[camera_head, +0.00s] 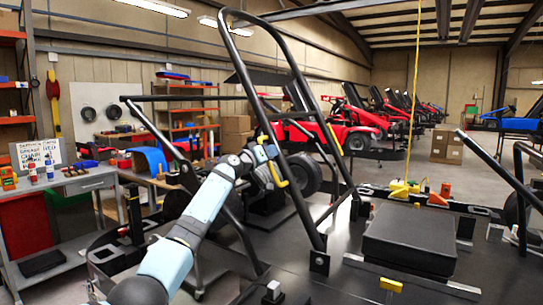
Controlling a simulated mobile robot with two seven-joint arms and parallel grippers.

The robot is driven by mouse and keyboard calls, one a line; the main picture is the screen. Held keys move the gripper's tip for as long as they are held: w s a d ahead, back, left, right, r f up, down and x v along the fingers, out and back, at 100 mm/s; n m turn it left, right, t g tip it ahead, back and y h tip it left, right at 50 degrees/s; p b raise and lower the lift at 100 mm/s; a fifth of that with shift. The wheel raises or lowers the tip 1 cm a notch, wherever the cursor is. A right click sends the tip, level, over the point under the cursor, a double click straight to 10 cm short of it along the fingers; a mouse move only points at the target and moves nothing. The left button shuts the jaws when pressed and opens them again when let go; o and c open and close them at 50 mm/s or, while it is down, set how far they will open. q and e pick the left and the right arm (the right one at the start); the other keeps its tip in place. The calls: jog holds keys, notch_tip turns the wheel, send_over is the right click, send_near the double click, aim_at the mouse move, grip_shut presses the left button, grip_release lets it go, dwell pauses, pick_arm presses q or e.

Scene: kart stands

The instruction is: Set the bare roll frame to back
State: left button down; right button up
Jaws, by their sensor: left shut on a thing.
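The bare roll frame (248,85) is a tall black tubular hoop. It rises in the middle of the view and leans, its top to the upper left. Its feet come down near the black flat deck (350,283). My left gripper (272,163) is shut on the frame's near tube, about halfway up. A yellow curved piece shows at the grip. The exact finger contact is partly hidden by the gripper itself. My right gripper is out of view.
A black box-shaped pad (410,238) lies on the deck. More black tubes rise at the right edge. A grey tool cart (75,183) stands at left; red karts (320,133) line the back.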

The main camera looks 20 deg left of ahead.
pick_arm(q)
jog(key=shift+a, duration=0.15)
jog(key=c, duration=1.4)
grip_release()
jog(key=o, duration=0.3)
jog(key=shift+w+a+f, duration=0.1)
jog(key=shift+a+f, duration=0.1)
jog(key=v, duration=1.3)
jog(key=shift+s+p, duration=0.4)
jog(key=shift+p, duration=0.05)
jog(key=shift+f, duration=0.1)
jog(key=shift+a+f, duration=0.1)
